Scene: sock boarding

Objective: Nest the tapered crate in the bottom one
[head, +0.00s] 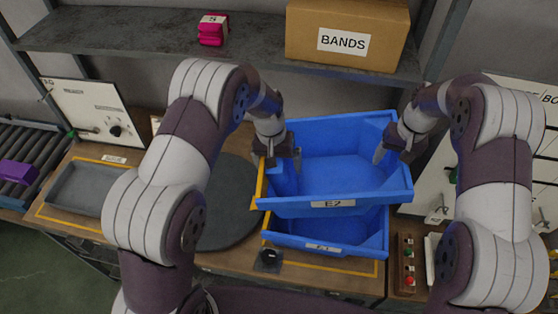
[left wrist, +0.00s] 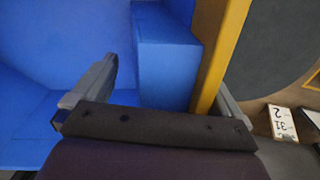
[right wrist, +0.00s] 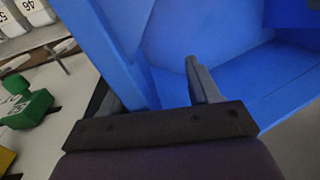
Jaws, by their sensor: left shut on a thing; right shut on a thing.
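The upper blue crate (head: 345,172), labelled E2, is right of centre in the head view, with a yellow strip (head: 262,182) on its left side. The bottom blue crate (head: 345,243), labelled E1, shows below it; its inside is mostly hidden. I cannot tell whether the two touch. My left gripper (head: 281,158) is shut on the upper crate's left wall, which shows between the fingers in the left wrist view (left wrist: 165,85). My right gripper (head: 392,148) is shut on its right wall, seen between the fingers in the right wrist view (right wrist: 140,75). The upper crate looks empty.
A dark round disc (head: 228,215) lies left of the crates, and a grey tray (head: 85,187) further left. A control box with buttons (head: 408,262) stands right of the bottom crate. A shelf (head: 140,35) with a BANDS carton (head: 345,28) is behind.

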